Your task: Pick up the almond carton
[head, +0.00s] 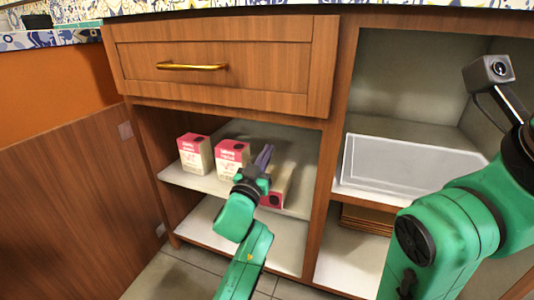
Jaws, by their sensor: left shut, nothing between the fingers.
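Several pink-and-cream cartons are on the upper shelf (185,182) of the open cabinet. One carton (195,155) stands upright at the left, and a second carton (231,160) stands upright beside it. A third carton (278,192) appears to lie on its side, its pink end with a dark cap facing out, partly hidden by my left gripper. The labels are too small to tell which is almond. My left gripper (264,156) is at the shelf, shut and empty, just right of the second carton; I cannot tell if it touches the third. My right gripper is out of view.
A closed drawer (215,84) with a brass handle sits above the shelf. An open door (70,190) is at the left. A vertical divider (325,170) separates the right compartment, which holds a clear bin (410,165). The lower shelf (205,217) looks clear.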

